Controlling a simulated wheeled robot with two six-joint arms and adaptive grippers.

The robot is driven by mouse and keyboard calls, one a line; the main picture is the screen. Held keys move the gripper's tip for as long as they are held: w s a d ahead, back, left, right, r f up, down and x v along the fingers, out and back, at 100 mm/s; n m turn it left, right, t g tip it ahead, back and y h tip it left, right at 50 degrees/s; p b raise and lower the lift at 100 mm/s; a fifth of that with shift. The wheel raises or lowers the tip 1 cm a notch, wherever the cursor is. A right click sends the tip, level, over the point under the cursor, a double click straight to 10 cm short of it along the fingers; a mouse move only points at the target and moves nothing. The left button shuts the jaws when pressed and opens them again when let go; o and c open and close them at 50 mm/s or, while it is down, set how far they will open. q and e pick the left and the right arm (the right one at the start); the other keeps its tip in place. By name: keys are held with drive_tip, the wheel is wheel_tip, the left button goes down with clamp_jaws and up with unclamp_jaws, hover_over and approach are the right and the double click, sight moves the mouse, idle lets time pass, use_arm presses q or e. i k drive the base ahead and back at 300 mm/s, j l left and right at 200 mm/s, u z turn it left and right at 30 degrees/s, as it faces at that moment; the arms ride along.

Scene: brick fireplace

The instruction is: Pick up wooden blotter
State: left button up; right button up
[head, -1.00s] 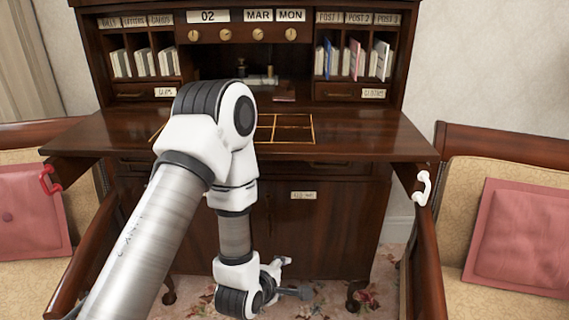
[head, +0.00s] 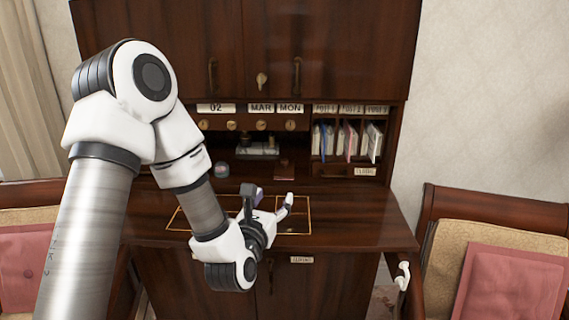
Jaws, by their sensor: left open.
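My left gripper (head: 268,203) is above the dark wooden desk top (head: 345,232), over the gold-lined rectangle. A small reddish-brown flat item (head: 284,171) lies just right of and in front of the tray. I cannot tell for certain which of these small things is the wooden blotter. My left arm and gripper hide part of the desk top.
A small dark round jar (head: 221,169) stands left of the tray. Pigeonholes with letters (head: 347,140) fill the right side, under tall cupboard doors (head: 330,50). Cushioned chairs stand at both sides. The right part of the desk top is clear.

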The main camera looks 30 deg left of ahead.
sight(283, 169)
drive_tip(key=i+j, duration=0.8)
